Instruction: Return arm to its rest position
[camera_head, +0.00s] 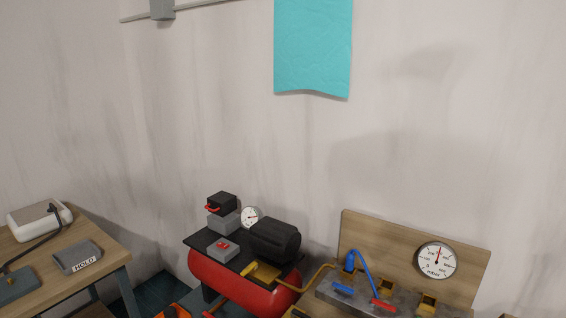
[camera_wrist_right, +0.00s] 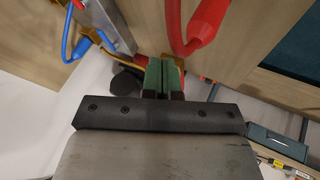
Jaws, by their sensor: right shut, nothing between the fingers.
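My right gripper (camera_wrist_right: 163,75) shows in the right wrist view with its green fingers together and nothing between them. A red hose with a thick red end (camera_wrist_right: 205,25) is close beside the fingers, up and to the right; I cannot tell whether it touches them. Neither gripper shows in the head view. The red air compressor (camera_head: 240,286) with its black motor stands at the lower middle there. To its right is a wooden board with a dial gauge (camera_head: 437,260), a blue hose (camera_head: 363,272) and red and blue handles.
A wooden table (camera_head: 105,250) at the left holds a HOLD box (camera_head: 77,257) and a white device (camera_head: 40,220). A turquoise sheet (camera_head: 313,48) hangs on the wall. In the wrist view, wooden surfaces lie close around the gripper and a blue-grey box (camera_wrist_right: 277,142) is at lower right.

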